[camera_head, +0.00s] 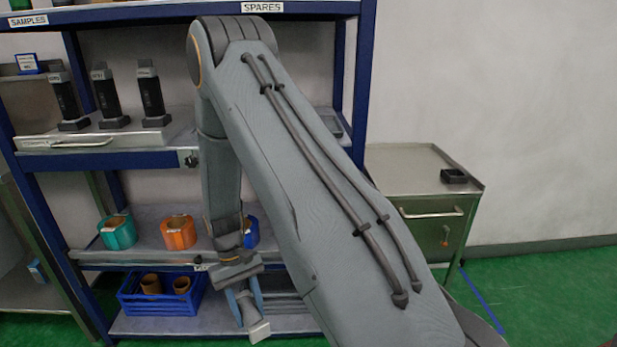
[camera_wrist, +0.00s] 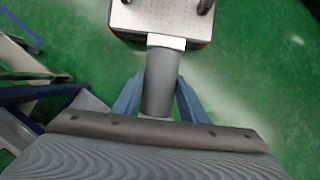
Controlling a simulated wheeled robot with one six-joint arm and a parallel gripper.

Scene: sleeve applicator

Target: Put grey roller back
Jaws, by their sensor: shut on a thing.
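My gripper (camera_head: 246,301) hangs down in front of the lower part of the blue-framed shelf rack. It is shut on the grey roller (camera_wrist: 161,83), a grey cylinder with a white block at its far end. In the wrist view the roller lies between the two blue fingers of my gripper (camera_wrist: 160,103). In the head view the grey roller (camera_head: 247,309) points downward with a slight tilt, its white end lowest. The fingers and my wrist hide part of it. I cannot tell which place on the rack is its own.
Three black upright tools (camera_head: 151,95) stand on a pull-out tray (camera_head: 93,141). Teal (camera_head: 118,232), orange (camera_head: 179,232) and blue (camera_head: 251,232) rolls sit below. A blue crate (camera_head: 160,303) with brown cores is lowest. A metal cabinet (camera_head: 412,176) stands right. Green floor shows beyond it.

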